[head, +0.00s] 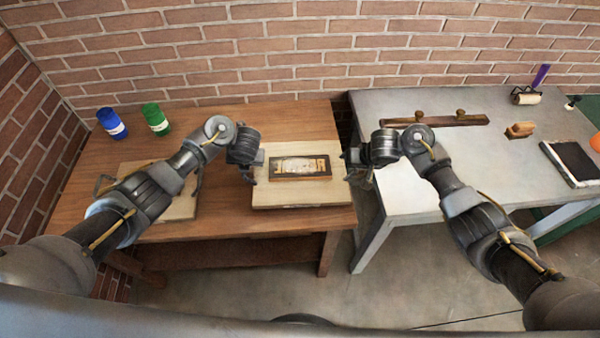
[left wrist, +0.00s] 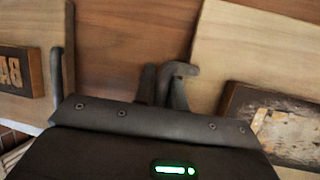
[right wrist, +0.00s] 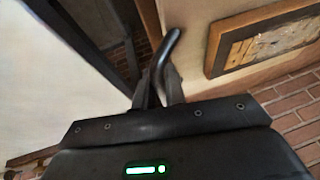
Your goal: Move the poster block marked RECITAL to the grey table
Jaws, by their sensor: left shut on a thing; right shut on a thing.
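A pale poster block (head: 262,193) bears a dark framed plate with worn raised lettering (head: 300,167); I cannot read its word for certain. It is at the right end of the brown wooden table (head: 235,112); whether it touches the top is unclear. My left gripper (head: 250,176) is shut on the handle at its left side, seen in the left wrist view (left wrist: 180,80). My right gripper (head: 352,172) is shut on the handle at its right side, seen in the right wrist view (right wrist: 169,58). The grey table (head: 430,165) stands to the right.
A second pale block (head: 180,208) lies left, partly behind my left arm. Blue (head: 112,123) and green (head: 156,119) jars stand behind it. A dark rail (head: 433,120), wooden brush (head: 520,130) and roller (head: 526,96) occupy the grey table's back. Its front left is clear. A gap separates the tables.

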